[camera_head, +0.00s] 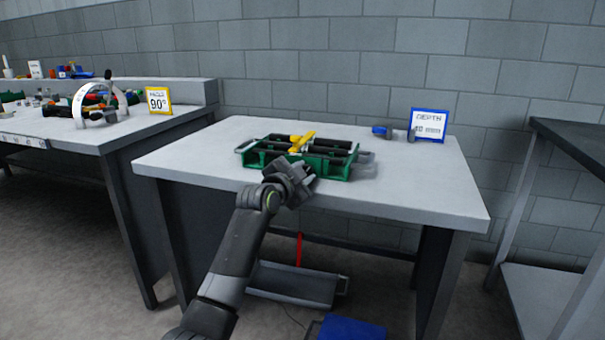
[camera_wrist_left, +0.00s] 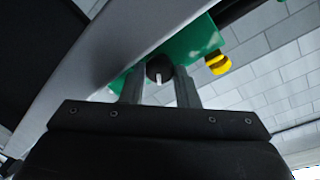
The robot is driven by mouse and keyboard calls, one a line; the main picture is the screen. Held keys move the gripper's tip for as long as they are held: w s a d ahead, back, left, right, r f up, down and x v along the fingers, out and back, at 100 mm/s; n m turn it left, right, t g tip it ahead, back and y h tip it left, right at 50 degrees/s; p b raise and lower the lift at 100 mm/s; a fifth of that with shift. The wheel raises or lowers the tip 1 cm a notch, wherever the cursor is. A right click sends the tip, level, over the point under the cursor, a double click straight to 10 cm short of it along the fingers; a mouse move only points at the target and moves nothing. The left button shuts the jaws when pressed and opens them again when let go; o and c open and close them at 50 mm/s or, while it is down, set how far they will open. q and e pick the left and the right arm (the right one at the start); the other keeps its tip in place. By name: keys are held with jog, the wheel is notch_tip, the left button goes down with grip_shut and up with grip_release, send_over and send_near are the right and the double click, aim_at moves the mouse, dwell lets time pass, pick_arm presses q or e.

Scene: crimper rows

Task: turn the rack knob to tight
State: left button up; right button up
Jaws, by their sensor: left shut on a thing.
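The green rack (camera_head: 330,165) lies on the grey-topped table, with dark rollers or bars and a yellow part (camera_head: 302,142) across it. In the left wrist view the rack's green side (camera_wrist_left: 195,42) shows, with a round black knob (camera_wrist_left: 159,68) bearing a white pointer mark. My left gripper (camera_head: 292,180) is at the front of the rack in the head view. In the left wrist view its two fingers (camera_wrist_left: 160,88) stand on either side of the knob, shut on it. The white mark lies roughly along the line of the fingers. My right gripper is in neither view.
A blue-framed sign reading about depth (camera_head: 429,125) stands at the table's (camera_head: 410,185) back right, beside a small blue and dark tool (camera_head: 383,131). A left bench holds a yellow 90° sign (camera_head: 158,100) and several tools. The table's right side is clear.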

pick_arm(q)
jog(key=o, duration=1)
jog(key=shift+f, duration=0.2)
